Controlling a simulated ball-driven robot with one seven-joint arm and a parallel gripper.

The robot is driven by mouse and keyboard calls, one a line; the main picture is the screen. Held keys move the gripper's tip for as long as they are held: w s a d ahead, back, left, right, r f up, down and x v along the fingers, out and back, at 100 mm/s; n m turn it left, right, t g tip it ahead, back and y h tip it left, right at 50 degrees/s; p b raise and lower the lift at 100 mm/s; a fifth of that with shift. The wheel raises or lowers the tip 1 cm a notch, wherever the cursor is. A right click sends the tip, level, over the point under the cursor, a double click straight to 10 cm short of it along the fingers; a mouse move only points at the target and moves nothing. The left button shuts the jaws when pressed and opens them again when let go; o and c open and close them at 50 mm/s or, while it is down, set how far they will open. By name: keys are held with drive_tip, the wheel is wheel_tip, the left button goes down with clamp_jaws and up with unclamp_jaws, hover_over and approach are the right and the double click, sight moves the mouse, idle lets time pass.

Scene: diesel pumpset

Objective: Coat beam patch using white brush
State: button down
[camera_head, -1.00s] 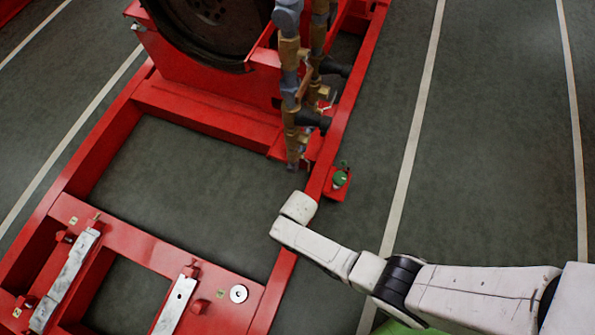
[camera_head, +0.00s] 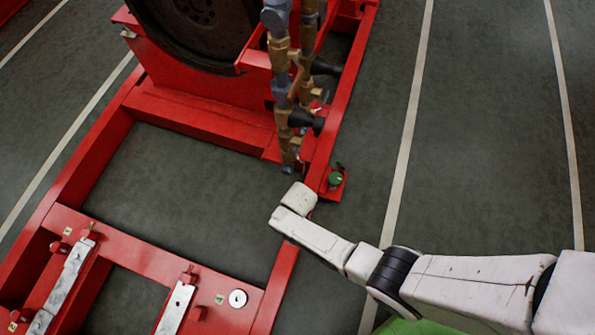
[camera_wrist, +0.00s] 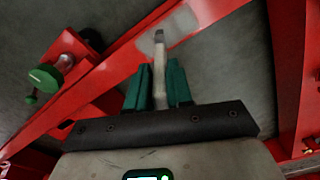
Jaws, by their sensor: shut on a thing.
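In the wrist view my gripper (camera_wrist: 159,78) has teal fingers shut on the white brush (camera_wrist: 160,62). The brush points up and away, and its small dark tip lies over a grey beam patch (camera_wrist: 178,24) on the red beam (camera_wrist: 112,72). I cannot tell whether the tip touches the patch. In the head view the white end of my arm is over the red frame's right-hand beam (camera_head: 284,276). It hides the gripper, brush and patch there.
A green-topped part (camera_head: 335,179) sits on a small red bracket outside the beam, close to my wrist; it also shows in the wrist view (camera_wrist: 45,77). Brass and grey pipework (camera_head: 283,105) stands just beyond. Open floor lies to the right.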

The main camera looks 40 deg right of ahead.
drive_tip(key=shift+w+d+f+b, duration=0.1)
drive_tip(key=shift+w+d+b, duration=0.2)
drive_tip(key=shift+w+d, duration=0.4)
drive_tip(key=shift+d, duration=0.15)
drive_tip(key=shift+w+d+b, duration=0.3)
drive_tip(key=shift+w+d, duration=0.45)
drive_tip(key=shift+d, duration=0.35)
wheel_tip(320, 180, up, 8)
drive_tip(key=p, duration=0.7)
drive_tip(key=shift+p, duration=0.35)
drive_tip(key=shift+w, duration=0.1)
